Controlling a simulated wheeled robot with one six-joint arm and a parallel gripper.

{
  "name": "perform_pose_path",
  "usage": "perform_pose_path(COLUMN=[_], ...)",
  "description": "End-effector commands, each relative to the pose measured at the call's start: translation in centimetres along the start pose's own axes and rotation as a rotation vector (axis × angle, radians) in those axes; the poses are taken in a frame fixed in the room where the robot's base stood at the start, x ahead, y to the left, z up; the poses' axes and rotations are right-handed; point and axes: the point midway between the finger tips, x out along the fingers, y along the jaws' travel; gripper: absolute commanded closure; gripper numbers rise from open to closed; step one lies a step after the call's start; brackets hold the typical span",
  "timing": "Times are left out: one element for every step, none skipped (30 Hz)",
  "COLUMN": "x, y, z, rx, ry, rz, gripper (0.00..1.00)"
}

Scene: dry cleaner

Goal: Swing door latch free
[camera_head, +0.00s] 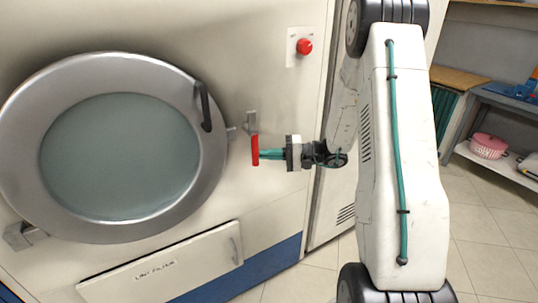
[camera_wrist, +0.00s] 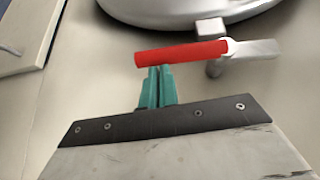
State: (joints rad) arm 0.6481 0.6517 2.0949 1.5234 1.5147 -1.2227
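The round metal washer door (camera_head: 30,100) with a grey glass window is closed against the cream machine front. Its latch is a grey metal lever (camera_head: 251,122) with a red handle (camera_head: 255,150), just right of the door rim. The handle hangs downward in the head view. In the wrist view the red handle (camera_wrist: 182,53) lies across the picture, with the grey lever (camera_wrist: 252,49) at its right end. My gripper (camera_head: 260,154) has its teal fingers together, with tips at the handle. In the wrist view the fingertips (camera_wrist: 158,69) meet the handle's near side; whether they touch is unclear.
A red button (camera_head: 304,46) sits above the latch. A black door handle (camera_head: 204,106) is on the rim. A lint filter panel (camera_head: 165,273) is below. At right, a shelf holds a pink basket (camera_head: 488,146). Tiled floor there is clear.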

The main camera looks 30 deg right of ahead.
Motion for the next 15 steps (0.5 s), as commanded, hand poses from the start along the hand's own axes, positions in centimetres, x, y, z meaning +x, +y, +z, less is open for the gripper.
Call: perform_pose_path(x=[0.1,0.1,0.1,0.0,0.0,-0.1,-0.2,-0.4,-0.7,-1.0,-1.3,-1.7,-2.0,-2.4,-3.6], y=[0.1,0.1,0.1,0.1,0.1,0.1,0.1,0.1,0.2,0.2,0.2,0.3,0.3,0.4,0.4], z=[0.1,0.1,0.1,0.1,0.0,-0.1,-0.2,-0.5,-0.8,-1.1,-1.4,-1.9,-2.3,-2.6,-2.5], rx=[0.001,0.001,0.001,0.001,0.001,0.001,0.001,0.0,-0.001,-0.001,-0.001,-0.002,-0.001,-0.002,-0.001], ry=[-0.002,-0.002,-0.002,-0.003,-0.003,-0.003,-0.003,-0.004,-0.004,-0.005,-0.005,-0.007,-0.01,-0.011,-0.007], rz=[0.001,0.001,0.001,0.001,0.001,0.001,0.001,0.001,0.001,0.001,0.001,0.0,0.001,0.0,-0.001], gripper=[1.0,1.0,1.0,1.0,1.0,1.0,1.0,1.0,1.0,1.0,1.0,1.0,1.0,1.0,1.0])
